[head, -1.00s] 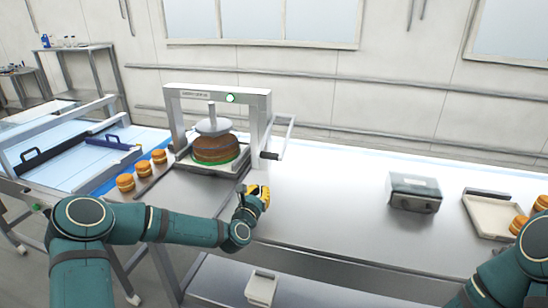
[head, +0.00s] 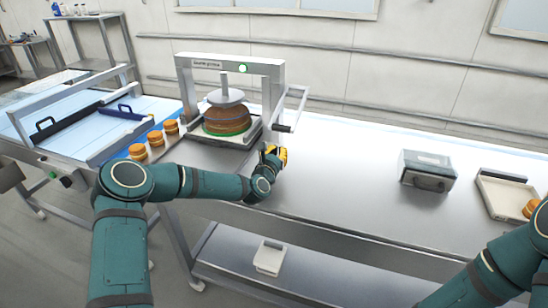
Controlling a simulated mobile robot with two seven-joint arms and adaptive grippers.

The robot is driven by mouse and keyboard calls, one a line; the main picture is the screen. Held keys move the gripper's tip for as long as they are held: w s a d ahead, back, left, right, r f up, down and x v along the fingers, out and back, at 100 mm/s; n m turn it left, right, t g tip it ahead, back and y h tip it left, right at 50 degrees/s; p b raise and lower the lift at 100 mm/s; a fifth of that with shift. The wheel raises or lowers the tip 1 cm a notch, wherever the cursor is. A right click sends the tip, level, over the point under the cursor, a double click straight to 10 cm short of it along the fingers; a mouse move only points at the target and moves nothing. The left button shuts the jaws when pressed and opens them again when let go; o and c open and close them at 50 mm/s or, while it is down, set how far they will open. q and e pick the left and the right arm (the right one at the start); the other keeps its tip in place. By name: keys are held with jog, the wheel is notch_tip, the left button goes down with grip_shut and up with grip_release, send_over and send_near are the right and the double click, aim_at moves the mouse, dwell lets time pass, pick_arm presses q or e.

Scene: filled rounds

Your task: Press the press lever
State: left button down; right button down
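The press (head: 187,88) is a light metal frame with a green light on its top bar. A white round plate (head: 226,96) hangs under it, over a brown round cake-like item (head: 228,120) with a green rim at its base. The press lever (head: 301,108) is on the frame's right side, with a black grip (head: 282,128) at its low end. My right gripper is out of view.
Several small filled rounds (head: 154,138) stand in a row left of the press. A grey box (head: 427,171) and a white tray (head: 497,198) with rounds are on the right of the table (head: 345,180). The table between lever and box is clear.

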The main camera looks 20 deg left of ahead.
pick_arm(q)
jog(key=w, duration=0.3)
jog(key=shift+w+d, duration=0.1)
jog(key=shift+w, duration=0.25)
jog(key=shift+w+r, duration=0.2)
jog(key=shift+r, duration=0.15)
jog(key=shift+s+r+p, duration=0.3)
jog(key=shift+s+r, duration=0.05)
jog(key=shift+r, duration=0.45)
jog(key=shift+s+r+p, duration=0.25)
jog(key=shift+s+r, duration=0.05)
jog(key=shift+r, duration=0.45)
jog(key=shift+r, duration=0.1)
